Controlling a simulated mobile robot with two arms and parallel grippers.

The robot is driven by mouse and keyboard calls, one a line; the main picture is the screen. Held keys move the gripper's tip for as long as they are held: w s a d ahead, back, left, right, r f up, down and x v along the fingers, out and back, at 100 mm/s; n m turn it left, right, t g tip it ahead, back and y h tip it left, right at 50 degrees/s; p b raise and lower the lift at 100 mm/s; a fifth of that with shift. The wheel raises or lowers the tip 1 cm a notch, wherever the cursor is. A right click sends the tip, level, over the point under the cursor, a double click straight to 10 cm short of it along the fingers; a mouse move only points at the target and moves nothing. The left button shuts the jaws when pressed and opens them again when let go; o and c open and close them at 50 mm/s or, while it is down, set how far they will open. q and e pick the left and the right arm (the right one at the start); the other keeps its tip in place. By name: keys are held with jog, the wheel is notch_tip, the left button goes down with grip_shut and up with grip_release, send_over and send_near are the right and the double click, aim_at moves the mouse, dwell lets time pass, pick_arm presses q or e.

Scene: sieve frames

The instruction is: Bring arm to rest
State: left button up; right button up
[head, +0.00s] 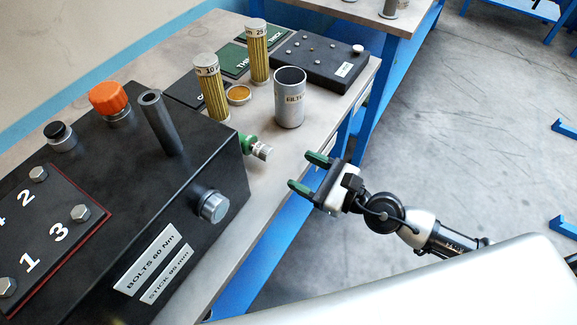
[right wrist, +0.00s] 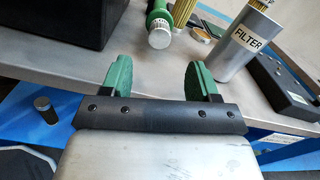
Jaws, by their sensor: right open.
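My right gripper (head: 305,172) is open and empty, off the front edge of the workbench, with its green fingers pointing toward the bench. In the right wrist view its two green fingertips (right wrist: 159,75) stand wide apart with nothing between them. My right arm reaches in from the lower right in the head view. A green tool with a silver tip (head: 258,149) lies on the bench just beyond the gripper, apart from it; it also shows in the right wrist view (right wrist: 160,35). My left gripper is not in view.
A large black box (head: 185,215) with bolts fills the bench's left part. A grey FILTER cup (head: 289,98), yellow filter cartridges (head: 212,92) and a black plate with studs (head: 318,62) stand farther back on the bench (head: 283,170). The floor (head: 460,130) at right is open.

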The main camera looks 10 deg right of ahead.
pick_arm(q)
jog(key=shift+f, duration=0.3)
pick_arm(e)
jog(key=shift+s+d, duration=0.35)
